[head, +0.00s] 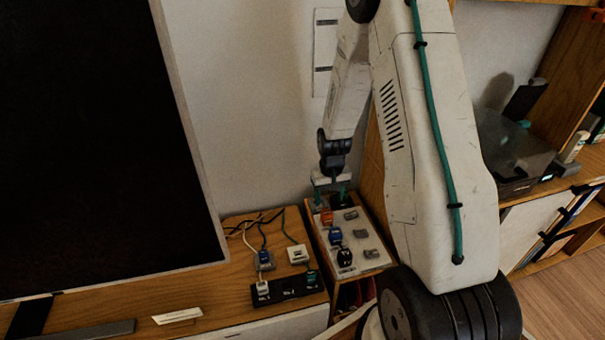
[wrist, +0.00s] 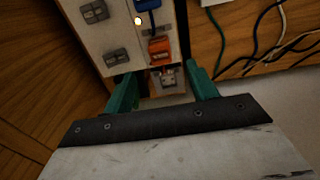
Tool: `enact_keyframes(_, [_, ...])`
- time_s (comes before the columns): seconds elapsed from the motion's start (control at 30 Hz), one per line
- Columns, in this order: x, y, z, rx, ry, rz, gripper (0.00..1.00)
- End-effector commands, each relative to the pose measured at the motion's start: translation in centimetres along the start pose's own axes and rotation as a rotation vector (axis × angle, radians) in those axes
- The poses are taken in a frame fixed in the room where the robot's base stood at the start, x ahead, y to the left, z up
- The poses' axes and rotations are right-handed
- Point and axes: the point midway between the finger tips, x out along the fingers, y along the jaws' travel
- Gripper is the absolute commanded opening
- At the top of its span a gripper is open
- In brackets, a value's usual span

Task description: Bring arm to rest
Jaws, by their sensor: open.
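My gripper (head: 331,194) hangs at the back end of a pale panel (head: 321,243) on the wooden cabinet, and its arm reaches over from the right. In the wrist view my gripper (wrist: 160,72) has its teal fingers spread wide apart, with nothing held between them. An orange plug (wrist: 160,48) sits on the panel just past the fingertips, with a small grey fitting (wrist: 167,79) in the gap nearer me. The orange plug also shows in the head view (head: 327,217) just in front of the gripper. The exact fingertip height above the panel is hard to tell.
A blue plug (head: 335,236), a black plug (head: 345,257) and grey blocks (head: 371,254) stand on the panel. Left of it are a black strip (head: 288,291) and loose cables (head: 287,229). A large dark screen (head: 90,140) stands left. A turntable-like box (head: 512,155) is right.

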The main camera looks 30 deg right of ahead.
Motion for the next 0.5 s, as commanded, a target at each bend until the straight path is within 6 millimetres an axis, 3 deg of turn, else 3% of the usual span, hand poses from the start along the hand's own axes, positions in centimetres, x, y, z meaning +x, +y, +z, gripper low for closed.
enact_keyframes(0.27, [0.0, -0.1, 0.6, 0.005, -0.031, -0.002, 0.58])
enact_keyframes(0.37, [0.2, -0.2, 3.0, 0.013, -0.115, -0.008, 0.58])
enact_keyframes(0.5, [-3.1, -0.8, 6.4, 0.016, -0.214, -0.012, 0.58])
